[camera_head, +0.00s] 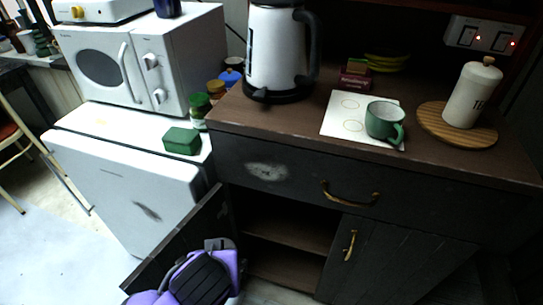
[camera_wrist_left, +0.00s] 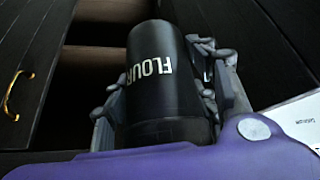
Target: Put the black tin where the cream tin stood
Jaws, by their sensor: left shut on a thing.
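The black tin (camera_wrist_left: 165,85), lettered FLOUR, is between the fingers of my left gripper (camera_wrist_left: 160,95) in the left wrist view. The fingers close on it from both sides. In the head view my left gripper (camera_head: 218,244) is low, in front of the open cupboard; I cannot make out the tin there. The cream tin (camera_head: 471,95), with a lid and partly visible dark letters, stands upright on a round wooden board (camera_head: 430,122) at the right of the brown counter. My right gripper is not in view.
A green mug (camera_head: 383,120) stands on a white card (camera_head: 342,118) left of the board. A kettle (camera_head: 275,50) stands at the counter's left. The open cupboard door (camera_head: 185,238) is beside my left arm. A green box (camera_head: 182,141) lies on the white appliance.

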